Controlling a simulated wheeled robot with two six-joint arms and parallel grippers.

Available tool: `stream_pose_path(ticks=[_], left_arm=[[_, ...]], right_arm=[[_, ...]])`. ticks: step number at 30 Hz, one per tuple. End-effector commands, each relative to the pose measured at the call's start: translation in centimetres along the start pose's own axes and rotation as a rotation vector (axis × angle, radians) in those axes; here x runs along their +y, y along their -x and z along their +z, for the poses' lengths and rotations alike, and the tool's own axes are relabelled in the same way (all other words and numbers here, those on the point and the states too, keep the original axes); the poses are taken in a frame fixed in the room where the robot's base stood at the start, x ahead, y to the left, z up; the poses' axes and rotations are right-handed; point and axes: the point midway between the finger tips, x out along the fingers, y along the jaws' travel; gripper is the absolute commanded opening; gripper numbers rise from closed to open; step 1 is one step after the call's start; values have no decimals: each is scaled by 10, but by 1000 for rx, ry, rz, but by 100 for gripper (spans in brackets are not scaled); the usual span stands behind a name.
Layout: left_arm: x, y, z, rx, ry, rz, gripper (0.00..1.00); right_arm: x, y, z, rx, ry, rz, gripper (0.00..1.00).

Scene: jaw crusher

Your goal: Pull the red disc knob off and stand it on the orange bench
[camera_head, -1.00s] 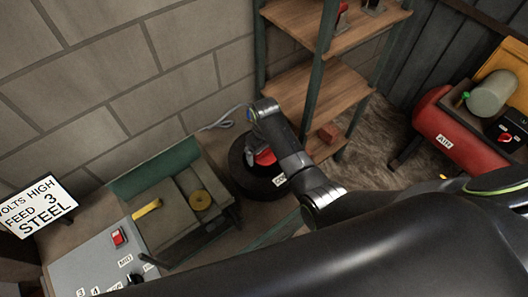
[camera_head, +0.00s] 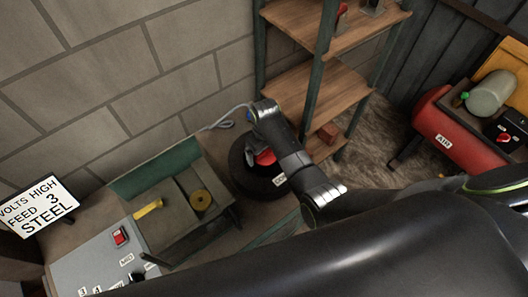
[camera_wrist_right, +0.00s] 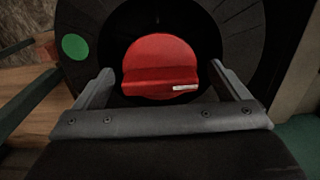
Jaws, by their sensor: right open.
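The red disc knob (camera_head: 264,157) sits on the face of a round black housing (camera_head: 246,181). In the right wrist view the red knob (camera_wrist_right: 160,52) is a round disc with a raised bar across it and a small pale label. My right gripper (camera_head: 258,150) is at the knob. In its wrist view the right gripper (camera_wrist_right: 161,71) is open, with one finger on each side of the disc and dark gaps between. Whether the fingers touch it is unclear. My left gripper is out of view.
A wooden shelf rack (camera_head: 318,88) stands just behind and right of the housing. A green and brown machine (camera_head: 170,215) with a yellow disc is to the left, beside a grey switch panel (camera_head: 95,262). A red air tank (camera_head: 455,135) is at the right.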

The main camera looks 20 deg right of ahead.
Motion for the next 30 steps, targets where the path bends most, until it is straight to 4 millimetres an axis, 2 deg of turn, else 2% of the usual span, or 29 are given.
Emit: stream_pose_path(ticks=[14, 17, 28, 30], left_arm=[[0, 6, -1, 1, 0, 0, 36], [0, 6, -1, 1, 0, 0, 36], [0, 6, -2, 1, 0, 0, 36], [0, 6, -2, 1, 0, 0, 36]], right_arm=[[0, 0, 0, 0, 0, 0, 95], [0, 0, 0, 0, 0, 0, 84], [0, 0, 0, 0, 0, 0, 36], [0, 0, 0, 0, 0, 0, 35]])
